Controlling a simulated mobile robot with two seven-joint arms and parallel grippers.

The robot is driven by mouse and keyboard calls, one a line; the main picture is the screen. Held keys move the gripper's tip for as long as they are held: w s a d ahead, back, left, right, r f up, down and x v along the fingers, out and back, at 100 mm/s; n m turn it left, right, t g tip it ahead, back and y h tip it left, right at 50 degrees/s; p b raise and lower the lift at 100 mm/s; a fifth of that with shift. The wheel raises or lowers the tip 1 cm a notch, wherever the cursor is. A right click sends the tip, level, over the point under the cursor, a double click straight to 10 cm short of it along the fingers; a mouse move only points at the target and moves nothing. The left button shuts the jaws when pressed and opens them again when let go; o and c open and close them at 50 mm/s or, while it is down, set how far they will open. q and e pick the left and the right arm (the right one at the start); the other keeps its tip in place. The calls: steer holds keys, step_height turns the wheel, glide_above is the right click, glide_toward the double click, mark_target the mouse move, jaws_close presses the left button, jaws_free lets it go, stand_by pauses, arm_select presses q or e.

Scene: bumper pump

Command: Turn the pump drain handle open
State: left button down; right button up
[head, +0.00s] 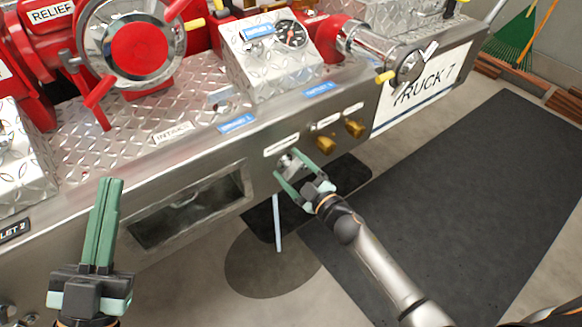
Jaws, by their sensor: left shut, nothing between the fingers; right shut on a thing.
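The pump drain handle (287,160) is a small metal piece on the steel front panel, below a white label too small to read. My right gripper (289,166) is shut on this handle, with one green finger on each side of it. The fingers hide part of the handle, and its exact angle is hard to tell. My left gripper (111,181) is shut and empty, in front of the panel at the lower left, away from the handle.
Two brass knobs (325,145) (354,129) sit right of the handle. A recessed dark window (188,208) lies to its left. A dark mat (470,180) covers floor at the right.

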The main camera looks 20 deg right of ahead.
steer(key=n, duration=0.3)
steer(key=n+b, duration=0.1)
steer(key=n, duration=0.3)
arm_select(q)
steer(key=shift+s+d+r+m+h+b, duration=0.15)
steer(key=shift+s+r+m+h+b, duration=0.05)
steer(key=shift+s+r+m+h, duration=0.75)
steer(key=shift+s+d+r+m+h+b, duration=0.15)
steer(key=shift+s+r+m+h, duration=0.55)
steer(key=shift+h, duration=0.45)
arm_select(e)
steer(key=shift+n, duration=1.5)
steer(key=o, duration=1.2)
steer(key=shift+s, duration=0.1)
